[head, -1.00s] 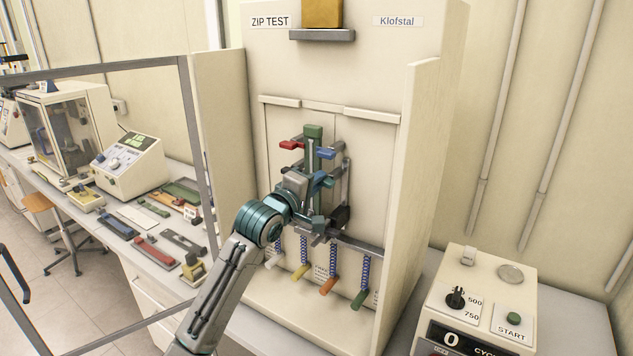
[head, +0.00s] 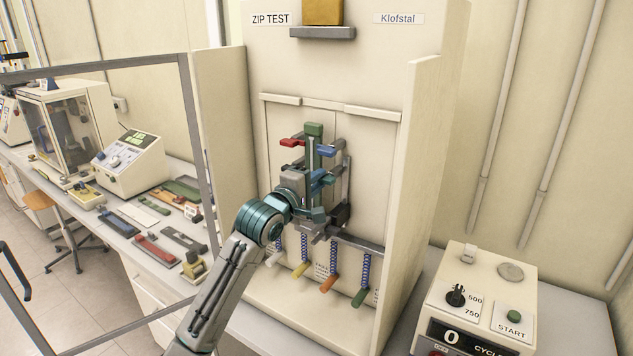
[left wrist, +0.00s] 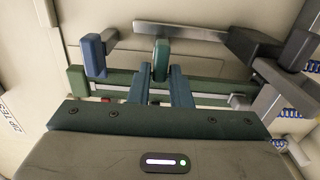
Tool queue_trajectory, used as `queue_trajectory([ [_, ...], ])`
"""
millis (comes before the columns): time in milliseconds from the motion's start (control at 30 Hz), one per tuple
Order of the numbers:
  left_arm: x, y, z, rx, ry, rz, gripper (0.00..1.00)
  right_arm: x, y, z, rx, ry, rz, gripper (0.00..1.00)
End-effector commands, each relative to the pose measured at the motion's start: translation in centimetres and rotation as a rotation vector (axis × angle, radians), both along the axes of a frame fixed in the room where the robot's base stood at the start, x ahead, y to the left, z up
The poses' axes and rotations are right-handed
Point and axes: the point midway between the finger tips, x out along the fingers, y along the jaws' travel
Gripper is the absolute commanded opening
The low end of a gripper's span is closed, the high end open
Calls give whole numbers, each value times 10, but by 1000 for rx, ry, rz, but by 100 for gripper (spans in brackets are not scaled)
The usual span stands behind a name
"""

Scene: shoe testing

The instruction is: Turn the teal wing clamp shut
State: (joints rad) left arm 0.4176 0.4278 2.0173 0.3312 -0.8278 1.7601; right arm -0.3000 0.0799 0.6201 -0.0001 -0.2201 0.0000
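The teal wing clamp (left wrist: 160,60) shows in the left wrist view as a rounded upright wing beside the green post (left wrist: 122,87). My left gripper (left wrist: 158,72) has one blue-teal finger on each side of the wing, closed up against it. In the head view my left gripper (head: 320,181) is at the right side of the post, below the blue clamp (head: 327,153). There the wing is hard to tell apart from the fingers. My right gripper is not in view.
A red clamp (head: 292,142) sticks out left of the post. A dark block (head: 341,214) and a grey rail (head: 358,242) lie just below right, with several coloured handles on springs hanging under. The side panel (head: 408,190) stands to the right.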

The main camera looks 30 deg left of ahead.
Motion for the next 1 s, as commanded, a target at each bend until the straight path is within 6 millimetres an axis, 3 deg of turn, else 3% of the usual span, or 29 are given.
queue_trajectory([
  [67, 0, 0, 0, 0, 0, 0, 34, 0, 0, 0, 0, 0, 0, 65],
  [467, -7, 1, -2, 4, -2, 0, 35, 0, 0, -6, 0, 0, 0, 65],
  [1000, -92, 8, -3, 7, -1, 1, 35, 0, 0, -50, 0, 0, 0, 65],
])
